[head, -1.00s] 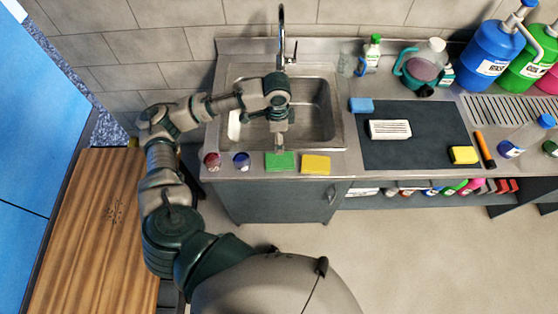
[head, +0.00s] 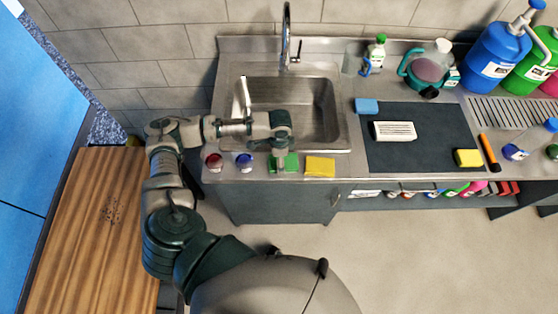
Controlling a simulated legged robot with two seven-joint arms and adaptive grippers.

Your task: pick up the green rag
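The green rag (head: 291,168) lies flat at the front edge of the steel sink counter, beside a yellow cloth (head: 320,167). My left arm reaches in from the left, and my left gripper (head: 281,164) points down right over the green rag, hiding part of it. The fingertips look to be at or very close to the rag; I cannot tell whether they touch it. The fingers are too small and dark to show whether they are open or shut. My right gripper is not in view.
A wooden surface (head: 95,230) is at left.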

